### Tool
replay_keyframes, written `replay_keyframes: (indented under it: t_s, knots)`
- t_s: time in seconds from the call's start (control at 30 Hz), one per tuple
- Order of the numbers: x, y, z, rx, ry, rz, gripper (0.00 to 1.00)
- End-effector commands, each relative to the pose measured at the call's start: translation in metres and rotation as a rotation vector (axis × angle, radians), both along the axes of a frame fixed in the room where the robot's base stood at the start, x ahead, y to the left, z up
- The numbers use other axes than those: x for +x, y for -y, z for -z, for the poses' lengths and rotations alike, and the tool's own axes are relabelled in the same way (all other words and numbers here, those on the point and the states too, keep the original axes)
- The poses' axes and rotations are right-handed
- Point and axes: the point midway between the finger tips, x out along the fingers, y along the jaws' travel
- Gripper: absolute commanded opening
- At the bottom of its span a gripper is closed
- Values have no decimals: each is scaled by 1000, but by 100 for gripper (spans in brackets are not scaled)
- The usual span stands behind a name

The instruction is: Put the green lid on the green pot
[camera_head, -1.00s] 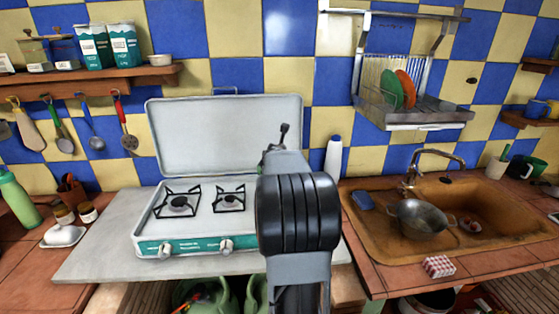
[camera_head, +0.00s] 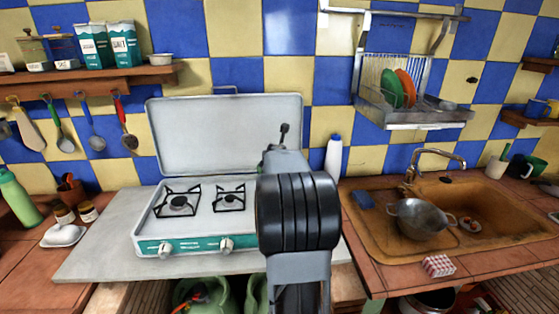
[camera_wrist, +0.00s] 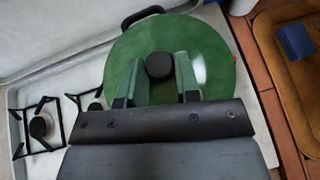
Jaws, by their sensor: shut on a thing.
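The round green lid (camera_wrist: 212,50) with its black knob (camera_wrist: 159,65) fills the middle of the wrist view. My gripper (camera_wrist: 158,72) has a green-padded finger on either side of the knob and is shut on it. A black side handle (camera_wrist: 143,16) sticks out past the lid's far edge and looks like the green pot's handle. The pot's body is hidden under the lid, so I cannot tell whether the lid rests fully on it. In the head view my arm hides the lid, the pot and my gripper.
A white two-burner stove (camera_head: 205,213) with its cover raised stands on the counter, left of my arm. A white bottle (camera_head: 333,155) stands behind on the right. The sink (camera_head: 490,215) holds a metal pan (camera_head: 420,222).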

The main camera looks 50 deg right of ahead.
Motion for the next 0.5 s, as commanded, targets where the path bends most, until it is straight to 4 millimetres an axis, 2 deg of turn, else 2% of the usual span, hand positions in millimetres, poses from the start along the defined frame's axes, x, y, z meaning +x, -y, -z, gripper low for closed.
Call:
replay_keyframes:
  t_s: [0.37,0.4,0.5]
  knots:
    - [0,0,0,-1,1,0,2]
    - [0,0,0,-1,1,0,31]
    - [0,0,0,-1,1,0,41]
